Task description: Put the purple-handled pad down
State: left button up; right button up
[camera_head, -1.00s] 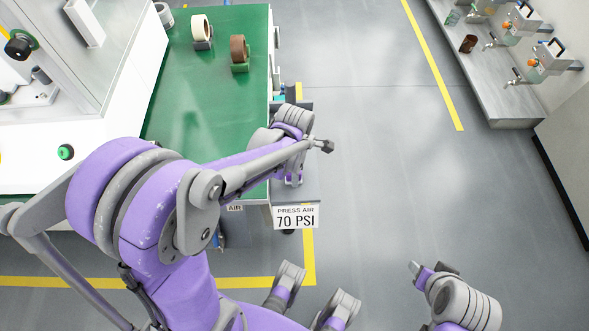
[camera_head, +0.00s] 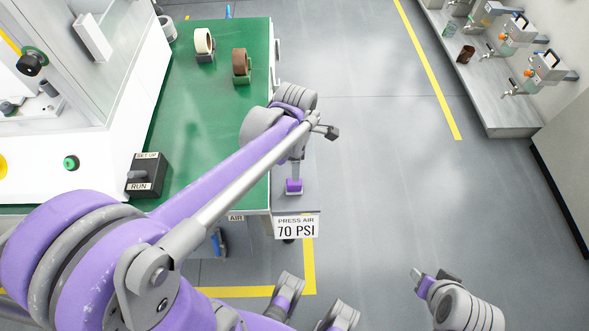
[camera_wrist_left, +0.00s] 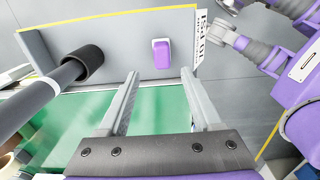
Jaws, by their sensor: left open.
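The purple-handled pad (camera_wrist_left: 161,54) rests on a grey side shelf (camera_wrist_left: 118,42) in the left wrist view; only its purple handle and a pale edge show. In the head view its purple part (camera_head: 294,187) shows just below my left wrist. My left gripper (camera_wrist_left: 160,74) is open and empty, its two fingers pointing toward the pad with a gap between tips and pad. In the head view my left gripper (camera_head: 297,166) is mostly hidden by its own wrist. My right gripper (camera_head: 422,278) is at the lower right, its finger gap unclear.
A black-ended cylinder (camera_wrist_left: 82,62) is beside the left gripper. A "70 PSI" sign (camera_head: 297,226) marks the shelf front.

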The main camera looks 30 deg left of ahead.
pick_arm(q)
jog(key=s+d+m+t, duration=0.1)
jog(key=s+m, duration=0.5)
jog(key=m, duration=0.6)
jog(key=s+d+m+t, duration=0.2)
jog(key=s+m+t, duration=0.2)
jog(key=m, duration=0.8)
jog(key=shift+s+d+r, duration=0.2)
jog(key=shift+s+r, duration=0.05)
jog(key=shift+s, duration=0.7)
